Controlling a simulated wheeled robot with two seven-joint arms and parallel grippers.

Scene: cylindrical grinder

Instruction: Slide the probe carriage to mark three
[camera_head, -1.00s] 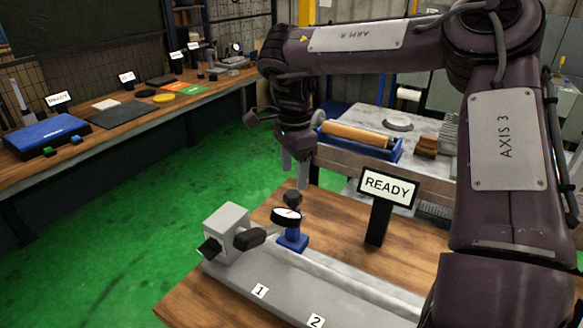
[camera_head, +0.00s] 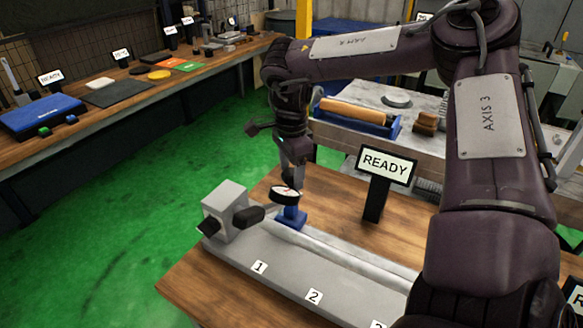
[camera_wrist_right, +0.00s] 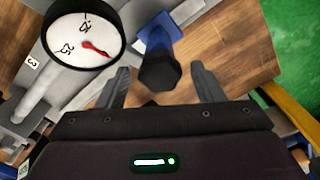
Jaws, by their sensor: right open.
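The probe carriage (camera_head: 291,219) is a blue block with a round white dial (camera_head: 285,194) on the grey rail bed (camera_head: 290,262). It stands near the left end, beside the grey headstock (camera_head: 226,210). Mark plates 1 (camera_head: 260,268) and 2 (camera_head: 314,297) show on the bed; plate 3 (camera_head: 378,325) is cut by the lower picture edge. My right gripper (camera_head: 292,168) is just above the carriage. In the right wrist view its open fingers stand on either side of the carriage's black knob (camera_wrist_right: 158,73), with gaps visible. My left gripper is not in view.
A READY sign (camera_head: 387,165) stands on the wooden table (camera_head: 335,215) behind the bed. A blue cradle with a tan roller (camera_head: 355,113) sits on a farther surface. A long workbench runs along the left, across open green floor.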

